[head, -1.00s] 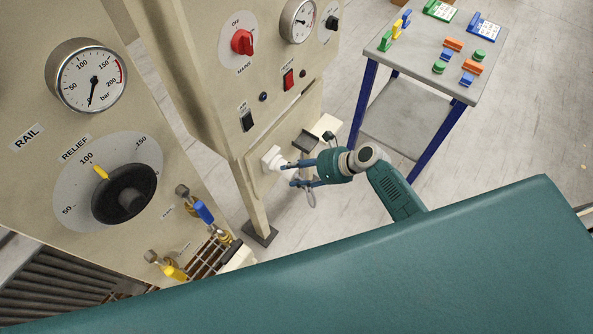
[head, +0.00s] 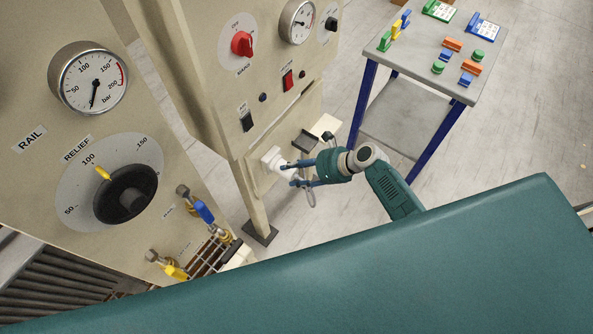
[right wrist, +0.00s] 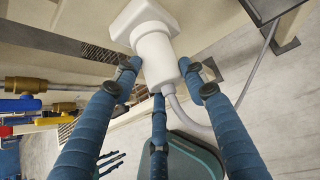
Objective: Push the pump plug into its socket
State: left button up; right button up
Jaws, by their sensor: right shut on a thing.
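The white pump plug (right wrist: 157,62) has a round body and a grey cord leaving its rear. My right gripper (head: 287,173) is shut on it, with blue fingers around the body in the right wrist view (right wrist: 165,80). The plug's front meets the white square socket (right wrist: 135,18) on the beige panel, in line with it; no clear gap shows, but how deep it sits cannot be told. In the head view the socket (head: 270,158) is low on the panel, and fingers partly hide the plug. Small blue fingers, seemingly my left gripper (right wrist: 110,163), show in the right wrist view.
A dark bracket (head: 305,141) juts out right of the socket. Blue (head: 203,212) and yellow (head: 174,271) valve handles stand at the lower left. A grey trolley (head: 425,65) with coloured blocks stands behind, with clear floor between.

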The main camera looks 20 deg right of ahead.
jog(key=shift+o, duration=0.2)
jog(key=shift+w+a+r+p, duration=0.6)
jog(key=shift+w+r+p, duration=0.15)
jog(key=shift+w+p, duration=0.15)
dwell(2.0)
jog(key=shift+s+d+p, duration=0.15)
jog(key=shift+s+p, duration=0.05)
jog(key=shift+p, duration=0.1)
jog(key=shift+s+d+p, duration=0.3)
jog(key=shift+s+p, duration=0.05)
jog(key=shift+s, duration=0.05)
jog(key=shift+s+d+f+p, duration=0.25)
jog(key=shift+s+d, duration=0.2)
jog(key=shift+s, duration=0.15)
jog(key=shift+s+d+f+p, duration=0.2)
jog(key=shift+s+d, duration=0.25)
jog(key=shift+s, duration=0.15)
jog(key=shift+r, duration=0.15)
jog(key=r+p, duration=0.1)
jog(key=s+r+p, duration=0.1)
jog(key=p, duration=0.1)
jog(key=d+r+p, duration=0.1)
jog(key=shift+s+d+r+p, duration=0.1)
jog(key=shift+s+p, duration=0.2)
jog(key=shift+s, duration=0.05)
